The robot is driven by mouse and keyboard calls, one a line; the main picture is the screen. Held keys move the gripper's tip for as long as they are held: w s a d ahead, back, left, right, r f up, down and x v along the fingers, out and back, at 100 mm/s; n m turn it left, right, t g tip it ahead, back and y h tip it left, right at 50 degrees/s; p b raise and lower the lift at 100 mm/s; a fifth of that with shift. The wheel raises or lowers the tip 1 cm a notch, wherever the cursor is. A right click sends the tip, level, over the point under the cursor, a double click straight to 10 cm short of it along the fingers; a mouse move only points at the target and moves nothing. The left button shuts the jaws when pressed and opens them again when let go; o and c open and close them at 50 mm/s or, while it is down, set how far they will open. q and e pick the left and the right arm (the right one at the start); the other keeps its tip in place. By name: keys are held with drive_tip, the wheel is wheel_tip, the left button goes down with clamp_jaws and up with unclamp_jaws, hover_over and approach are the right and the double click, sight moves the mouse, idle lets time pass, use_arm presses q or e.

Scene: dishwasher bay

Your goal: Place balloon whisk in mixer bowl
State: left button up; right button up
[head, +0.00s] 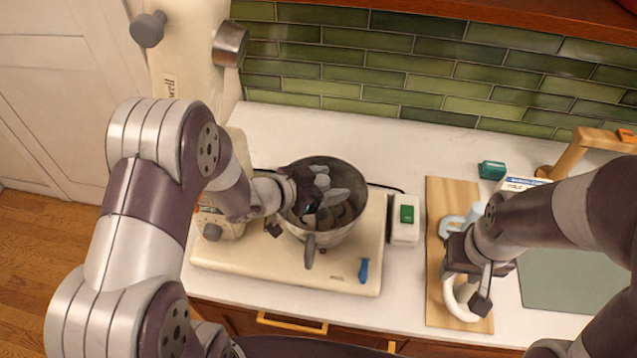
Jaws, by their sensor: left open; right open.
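The mixer bowl (345,232) is a metal bowl on the cream base of a stand mixer, its handle facing the front. My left gripper (334,184) is open over the bowl, with its fingers at or inside the rim. Grey and dark shapes show in the bowl below the fingers. I cannot tell whether they are the balloon whisk, and no whisk is clearly seen elsewhere. My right gripper (480,288) is open over a wooden board, close to a white curved object (455,300) that it partly hides.
The mixer base (240,262) carries a small blue object (363,270). A white box with a green switch (405,215) stands between base and wooden board (440,195). A green block (491,170) lies behind. A grey-green mat (560,285) is at right. The back counter is mostly clear.

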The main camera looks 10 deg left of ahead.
use_arm(q)
drive_tip(key=b+v, duration=0.1)
drive_tip(key=v, duration=1.1)
drive_tip(key=shift+c, duration=0.4)
idle(0.4)
